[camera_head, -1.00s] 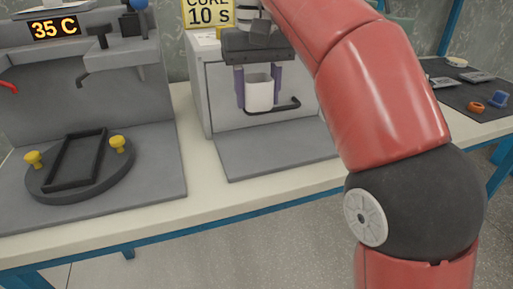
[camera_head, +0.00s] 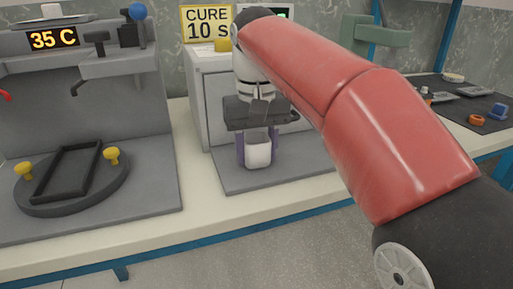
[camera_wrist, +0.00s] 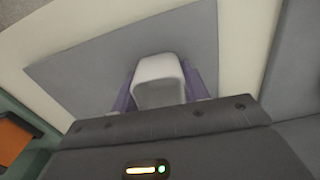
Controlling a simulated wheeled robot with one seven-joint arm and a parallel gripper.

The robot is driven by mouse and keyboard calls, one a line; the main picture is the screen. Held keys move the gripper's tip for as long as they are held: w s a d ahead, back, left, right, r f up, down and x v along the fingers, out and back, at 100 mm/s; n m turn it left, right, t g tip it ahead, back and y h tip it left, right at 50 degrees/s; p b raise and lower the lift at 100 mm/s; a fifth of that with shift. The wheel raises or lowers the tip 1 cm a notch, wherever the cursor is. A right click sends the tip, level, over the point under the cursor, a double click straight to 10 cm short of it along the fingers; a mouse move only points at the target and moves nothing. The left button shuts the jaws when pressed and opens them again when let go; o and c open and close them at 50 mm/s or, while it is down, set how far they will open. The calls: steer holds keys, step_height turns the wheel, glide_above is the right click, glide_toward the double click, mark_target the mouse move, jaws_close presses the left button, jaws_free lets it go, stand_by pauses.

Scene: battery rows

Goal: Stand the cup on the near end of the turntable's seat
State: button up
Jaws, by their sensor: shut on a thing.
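A white cup (camera_head: 258,153) is held upright between the purple fingers of my gripper (camera_head: 257,150). It is in front of the grey cabinet, over the grey plate there; I cannot tell the exact gap below it. The cup also shows in the wrist view (camera_wrist: 159,82), between the purple fingers of my gripper (camera_wrist: 160,92). The turntable (camera_head: 112,184) is a dark round disc at the left. Its seat (camera_head: 70,171) is a black rectangular frame on top, empty, with a yellow knob on each side.
The machine with a 35 C display (camera_head: 54,38) stands behind the turntable, with a lever and blue-topped part above. The cabinet (camera_head: 202,84) with a CURE 10 S sign (camera_head: 207,22) is behind my gripper. A dark mat (camera_head: 458,104) with small parts lies at the right.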

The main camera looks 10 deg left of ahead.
steer(key=shift+f, duration=0.1)
steer(key=shift+f, duration=0.1)
steer(key=o, duration=1)
steer(key=shift+f+b, duration=0.15)
steer(key=shift+b, duration=0.5)
steer(key=r+p, duration=0.1)
steer(key=r, duration=0.1)
steer(key=r+p, duration=0.1)
steer(key=r, duration=0.2)
steer(key=s+r+p, duration=0.1)
steer(key=r, duration=0.2)
steer(key=shift+r, duration=0.1)
